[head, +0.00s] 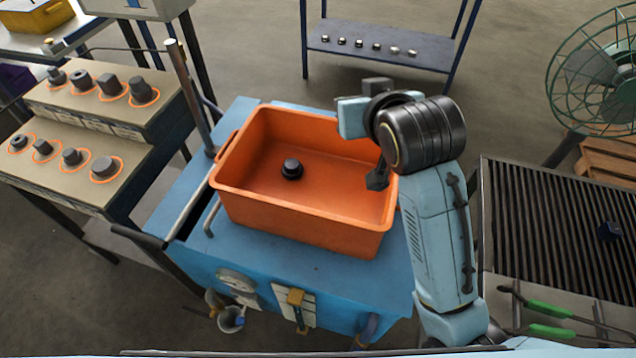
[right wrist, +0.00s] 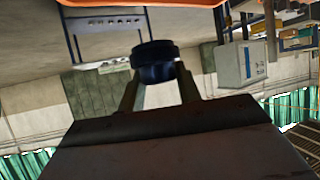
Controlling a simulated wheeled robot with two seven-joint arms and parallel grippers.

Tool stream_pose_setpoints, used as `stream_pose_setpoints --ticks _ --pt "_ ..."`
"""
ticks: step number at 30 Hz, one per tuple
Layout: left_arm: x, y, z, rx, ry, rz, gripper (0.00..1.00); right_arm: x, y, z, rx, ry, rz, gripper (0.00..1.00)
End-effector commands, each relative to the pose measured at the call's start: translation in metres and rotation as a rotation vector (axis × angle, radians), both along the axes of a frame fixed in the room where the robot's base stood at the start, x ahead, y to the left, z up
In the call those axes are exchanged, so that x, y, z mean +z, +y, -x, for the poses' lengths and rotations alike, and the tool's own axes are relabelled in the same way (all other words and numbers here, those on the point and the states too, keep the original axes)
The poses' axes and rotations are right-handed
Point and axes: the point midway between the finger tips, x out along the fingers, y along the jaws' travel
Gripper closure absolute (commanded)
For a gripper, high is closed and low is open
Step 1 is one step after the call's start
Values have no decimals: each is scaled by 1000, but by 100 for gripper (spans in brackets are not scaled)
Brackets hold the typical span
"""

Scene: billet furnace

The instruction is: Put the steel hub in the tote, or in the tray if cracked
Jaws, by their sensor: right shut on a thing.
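My right gripper (right wrist: 158,90) is shut on a dark round steel hub (right wrist: 155,62), seen at the fingertips in the right wrist view. In the head view the right arm reaches over the right side of the orange tote (head: 300,222), and a dark part of the hand hangs at its right rim. The hub's face is in shade, and I cannot tell whether it is cracked. Another dark hub (head: 292,169) lies on the tote floor. I cannot pick out a tray for sure. My left gripper is not in view.
The tote sits on a blue cart (head: 290,278). Stepped stands (head: 120,150) with dark parts in orange rings are at left. A slatted grate (head: 535,215) with a dark piece (head: 608,231) and green-handled tools (head: 548,310) is at right. A green fan (head: 595,75) stands behind it.

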Motion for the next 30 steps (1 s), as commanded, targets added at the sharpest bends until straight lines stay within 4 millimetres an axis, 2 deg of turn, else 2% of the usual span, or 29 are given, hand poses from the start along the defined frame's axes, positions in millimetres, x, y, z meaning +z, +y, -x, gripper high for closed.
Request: stream_pose_setpoints --ticks 1,7,12,15,19,23,26,30 --pt "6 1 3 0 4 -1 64 22 25 -6 47 -13 5 100" --pt "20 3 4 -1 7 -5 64 65 126 -4 247 -10 11 100" --pt "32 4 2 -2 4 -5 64 77 202 12 429 -8 14 100" --pt "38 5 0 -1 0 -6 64 71 233 22 519 -8 13 100" --pt "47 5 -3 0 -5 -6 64 54 258 29 613 -7 9 100" --pt "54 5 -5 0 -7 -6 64 30 269 28 685 -8 9 100" --pt "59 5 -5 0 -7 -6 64 8 268 21 728 -8 11 100" --pt "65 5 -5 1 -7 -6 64 -34 248 3 783 -8 13 100"
